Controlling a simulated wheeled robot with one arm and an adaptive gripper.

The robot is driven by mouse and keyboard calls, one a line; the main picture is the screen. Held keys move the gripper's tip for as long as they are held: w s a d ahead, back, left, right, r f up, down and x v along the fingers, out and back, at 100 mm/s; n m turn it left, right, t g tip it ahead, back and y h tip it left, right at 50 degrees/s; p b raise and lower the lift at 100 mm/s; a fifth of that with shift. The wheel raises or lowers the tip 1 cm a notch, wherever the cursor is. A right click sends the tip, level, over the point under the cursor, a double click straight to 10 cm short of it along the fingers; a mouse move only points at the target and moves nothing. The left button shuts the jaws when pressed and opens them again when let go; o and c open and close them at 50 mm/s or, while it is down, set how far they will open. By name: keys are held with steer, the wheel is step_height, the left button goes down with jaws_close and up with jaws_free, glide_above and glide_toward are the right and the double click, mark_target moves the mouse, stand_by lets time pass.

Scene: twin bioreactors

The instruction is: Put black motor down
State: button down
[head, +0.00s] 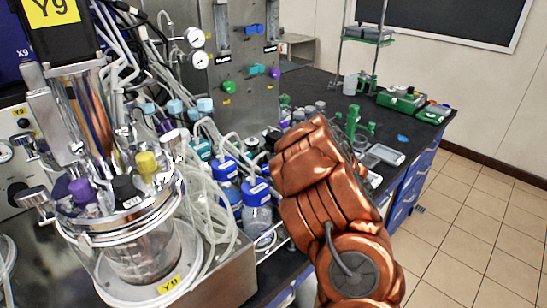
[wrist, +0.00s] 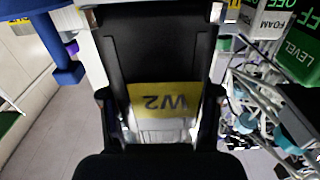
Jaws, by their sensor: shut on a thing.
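In the wrist view, my gripper (wrist: 158,108) is shut on a black motor (wrist: 155,48). The motor has a yellow label reading W2, upside down in this picture, and it fills the middle of the view. My gripper's fingers lie along its left and right sides. What is under the motor is hidden, so I cannot tell whether it touches a surface. In the head view, my copper-coloured arm hides my gripper and the held motor. Another black motor (head: 52,38) with a yellow Y9 label sits atop the left bioreactor (head: 140,250).
Blue-capped bottles (head: 257,205) and tubing crowd the space between the bioreactor and my arm. The dark bench (head: 425,128) carries green items and a green box (head: 401,99). Tiled floor (head: 470,215) is open at right. Green control panels (wrist: 300,50) show in the wrist view.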

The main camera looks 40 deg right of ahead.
steer(key=shift+f+p, duration=0.3)
steer(key=shift+f, duration=1.4)
steer(key=shift+f+b, duration=0.3)
steer(key=shift+f, duration=0.25)
